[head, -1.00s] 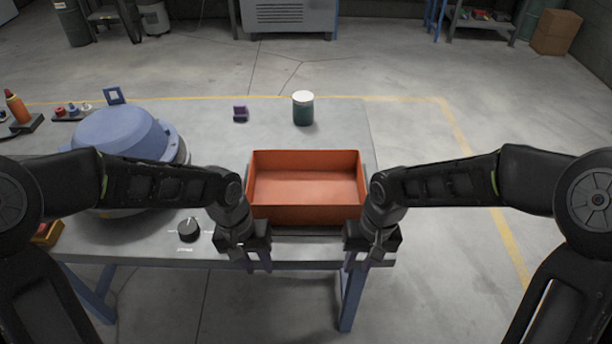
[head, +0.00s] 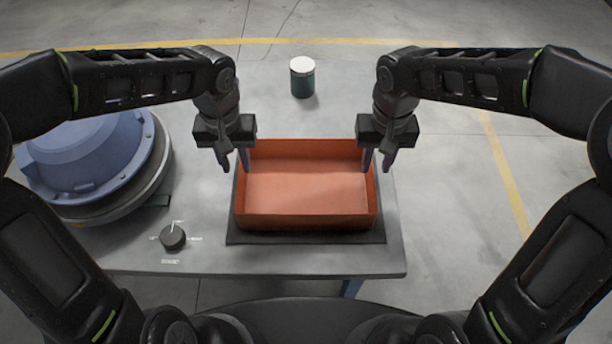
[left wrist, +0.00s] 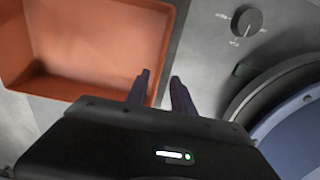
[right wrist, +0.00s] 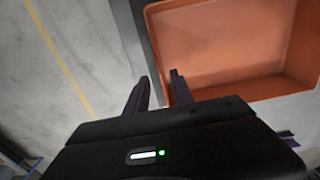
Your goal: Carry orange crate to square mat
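The orange crate (head: 305,222) is open-topped and empty. It rests upright on a dark flat mat (head: 300,238) near the table's front edge; the crate hides most of the mat. My left gripper (head: 235,165) is open above the crate's left wall near its far corner; its fingertips also show in the left wrist view (left wrist: 160,76), one on each side of the wall line. My right gripper (head: 377,167) is open at the right wall near the far corner; in the right wrist view its fingertips (right wrist: 160,75) lie either side of that wall. Neither visibly grips the crate.
A large blue domed housing (head: 85,155) on a round base stands on the left of the table (head: 215,255). A black knob (head: 173,237) sits in front of it. A green jar with a white lid (head: 302,77) stands behind the crate. Floor is clear to the right.

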